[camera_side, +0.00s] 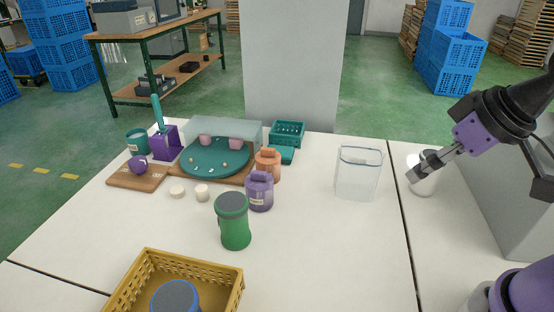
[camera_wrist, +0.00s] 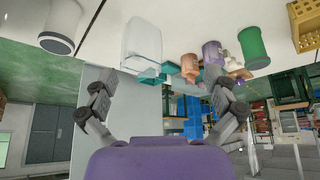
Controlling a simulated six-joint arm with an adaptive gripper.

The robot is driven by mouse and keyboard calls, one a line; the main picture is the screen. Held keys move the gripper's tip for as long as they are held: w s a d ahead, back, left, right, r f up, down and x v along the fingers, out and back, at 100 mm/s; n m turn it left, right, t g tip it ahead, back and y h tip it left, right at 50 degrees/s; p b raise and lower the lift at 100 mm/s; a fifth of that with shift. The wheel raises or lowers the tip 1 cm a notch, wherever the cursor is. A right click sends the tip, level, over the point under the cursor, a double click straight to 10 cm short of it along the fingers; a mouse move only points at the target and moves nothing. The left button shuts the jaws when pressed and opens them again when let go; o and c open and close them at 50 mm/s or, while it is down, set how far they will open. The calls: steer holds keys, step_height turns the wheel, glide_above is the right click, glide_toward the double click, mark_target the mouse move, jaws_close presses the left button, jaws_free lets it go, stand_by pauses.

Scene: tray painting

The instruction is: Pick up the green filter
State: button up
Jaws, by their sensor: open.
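The green filter (camera_side: 233,222) is an upright green cylinder with a dark grey top. It stands on the white table, left of the middle in the side view, behind the yellow basket. In the wrist view the green filter (camera_wrist: 253,48) shows at the upper right, with the picture upside down. My gripper (camera_side: 415,176) is at the right of the side view, raised in front of a white cylinder and far from the green filter. In the wrist view my gripper (camera_wrist: 160,118) has its two fingers wide apart with nothing between them.
A yellow basket (camera_side: 228,297) holds a blue-rimmed grey-topped container (camera_side: 174,298). A purple jar (camera_side: 259,191) and an orange jar (camera_side: 268,166) stand close behind the green filter. A clear container (camera_side: 358,175) and a white cylinder (camera_side: 424,184) stand to the right.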

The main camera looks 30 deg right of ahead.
steer(key=n+g+y, duration=0.2)
steer(key=n, duration=0.4)
glide_toward(240, 206)
steer(key=x, duration=0.5)
steer(key=shift+d, duration=0.15)
steer(key=x, duration=0.5)
steer(key=shift+w+x, duration=0.2)
steer(key=shift+x, duration=2.55)
steer(key=shift+r, duration=0.1)
steer(key=c, duration=1)
